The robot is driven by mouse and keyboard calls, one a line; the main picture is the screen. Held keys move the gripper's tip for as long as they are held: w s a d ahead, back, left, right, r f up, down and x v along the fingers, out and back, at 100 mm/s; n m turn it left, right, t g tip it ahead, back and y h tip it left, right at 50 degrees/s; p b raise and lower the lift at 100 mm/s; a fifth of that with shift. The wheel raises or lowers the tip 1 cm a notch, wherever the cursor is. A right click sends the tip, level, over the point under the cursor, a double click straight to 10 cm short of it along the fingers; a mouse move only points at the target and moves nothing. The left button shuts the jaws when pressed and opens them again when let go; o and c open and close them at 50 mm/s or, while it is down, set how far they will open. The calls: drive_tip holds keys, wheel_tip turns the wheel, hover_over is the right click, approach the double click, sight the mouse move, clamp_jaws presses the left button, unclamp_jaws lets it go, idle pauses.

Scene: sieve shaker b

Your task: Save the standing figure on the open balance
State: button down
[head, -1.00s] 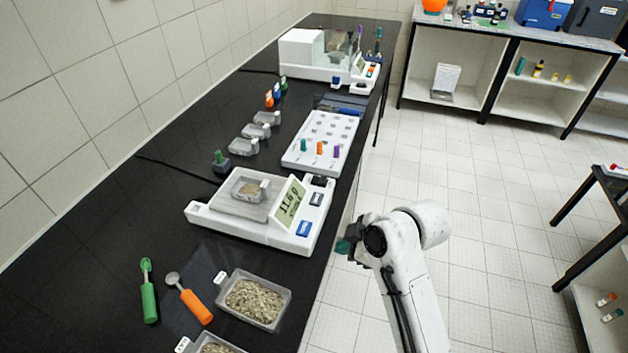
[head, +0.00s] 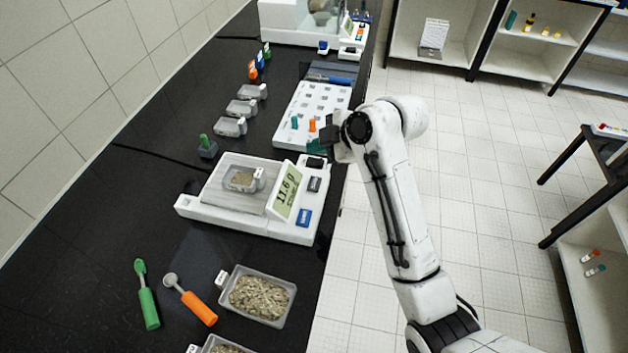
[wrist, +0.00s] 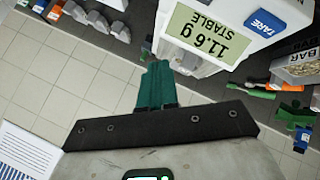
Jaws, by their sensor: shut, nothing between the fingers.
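The open balance (head: 185,205) is white, with a sloped display (head: 287,190) reading 11.6 g. In the wrist view the display (wrist: 205,38) appears upside down and reads "11.6 g STABLE". A small clear dish of grey-brown grains (head: 243,179) sits on the pan. A blue key (head: 304,217), marked TARE in the wrist view (wrist: 265,22), and a dark key (head: 314,184) lie beside the display. A black part (head: 316,163) is at the far right corner. My gripper is shut and empty, its teal fingers (wrist: 156,75) by the balance's display end; contact cannot be told.
A white peg board (head: 313,105) lies beyond the balance. Several clear dishes (head: 230,127) line the wall side. A green spoon (head: 148,305), an orange scoop (head: 198,307) and a grain tray (head: 258,297) are in front. Open floor (head: 480,190) is to the right.

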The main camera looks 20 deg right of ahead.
sight(317, 185)
drive_tip(key=shift+f, duration=0.1)
wheel_tip(317, 185, down, 9)
drive_tip(key=b, duration=0.6)
idle(2.0)
drive_tip(key=shift+f+b, duration=0.25)
drive_tip(key=shift+b, duration=0.1)
drive_tip(key=shift+f, duration=0.5)
idle(0.5)
drive_tip(key=shift+r, duration=0.2)
drive_tip(key=shift+r+p, duration=0.5)
drive_tip(key=shift+r, duration=0.25)
